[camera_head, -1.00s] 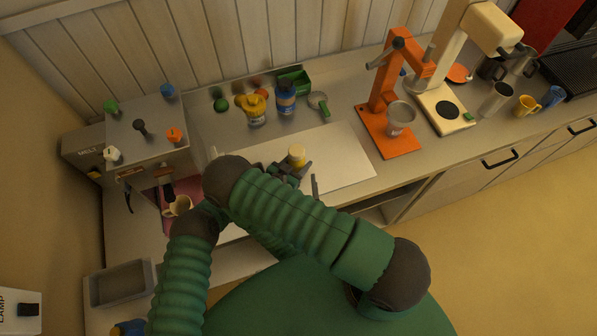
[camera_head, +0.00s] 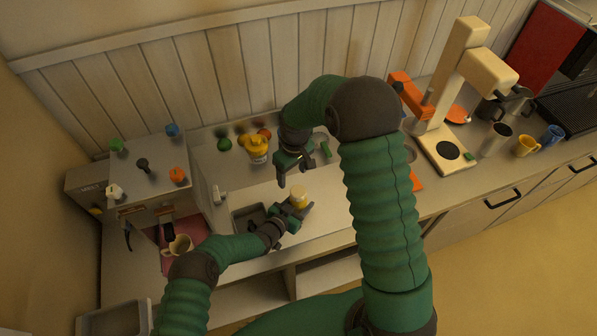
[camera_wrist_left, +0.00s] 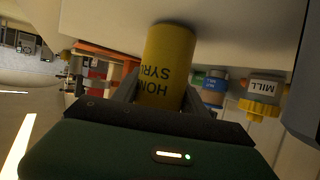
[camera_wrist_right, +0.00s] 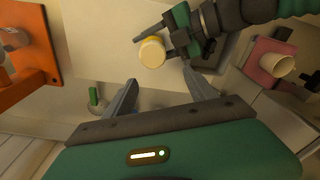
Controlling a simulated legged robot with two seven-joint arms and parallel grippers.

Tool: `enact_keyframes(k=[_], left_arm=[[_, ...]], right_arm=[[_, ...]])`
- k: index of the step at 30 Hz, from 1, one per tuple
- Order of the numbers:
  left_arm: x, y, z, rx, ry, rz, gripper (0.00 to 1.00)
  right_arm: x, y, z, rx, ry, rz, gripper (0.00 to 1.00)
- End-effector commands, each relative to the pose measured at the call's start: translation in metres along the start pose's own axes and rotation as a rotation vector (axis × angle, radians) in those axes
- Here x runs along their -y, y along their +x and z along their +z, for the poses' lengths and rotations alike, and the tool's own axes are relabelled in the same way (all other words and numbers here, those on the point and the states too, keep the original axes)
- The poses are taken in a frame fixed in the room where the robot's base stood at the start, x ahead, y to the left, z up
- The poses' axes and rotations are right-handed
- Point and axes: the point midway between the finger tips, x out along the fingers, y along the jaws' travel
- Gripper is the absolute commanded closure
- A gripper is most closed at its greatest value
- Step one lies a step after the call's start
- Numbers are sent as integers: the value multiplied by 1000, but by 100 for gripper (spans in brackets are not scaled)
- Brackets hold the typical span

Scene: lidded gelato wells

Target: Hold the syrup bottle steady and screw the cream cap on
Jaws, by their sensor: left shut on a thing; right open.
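The yellow syrup bottle (camera_head: 299,198) is upright above the pale board; its lettering shows in the left wrist view (camera_wrist_left: 167,65). My left gripper (camera_head: 292,208) is shut around its side. The bottle's top is a pale cream disc in the right wrist view (camera_wrist_right: 152,52); I cannot tell if this is the cream cap or the bare top. No separate cream cap shows. My right gripper (camera_head: 296,172) is open above and behind the bottle, apart from it; nothing shows between its fingers in the right wrist view (camera_wrist_right: 162,88).
A yellow-topped mill (camera_head: 256,148) and a green ball-like item (camera_head: 224,144) stand by the back wall. A dark tray (camera_head: 246,218) lies left of the bottle. A cream machine (camera_head: 446,148) and an orange stand (camera_head: 408,95) are at right. The board (camera_head: 335,205) is partly clear.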

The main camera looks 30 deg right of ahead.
Motion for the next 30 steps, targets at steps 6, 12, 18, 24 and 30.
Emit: enact_keyframes(k=[6, 12, 18, 24, 30], left_arm=[[1, 0, 0, -1, 0, 0, 98], [1, 0, 0, -2, 0, 0, 98], [0, 0, -1, -1, 0, 0, 98], [0, 0, -1, -2, 1, 0, 98], [0, 0, -1, -2, 0, 0, 98]], right_arm=[[-11, -7, 16, 70, -34, 6, 35], [-10, 22, 18, 72, -33, 4, 35], [-10, 56, 20, 70, -33, 4, 35], [-10, 75, 22, 68, -32, 5, 35], [-10, 79, 22, 67, -32, 5, 35]])
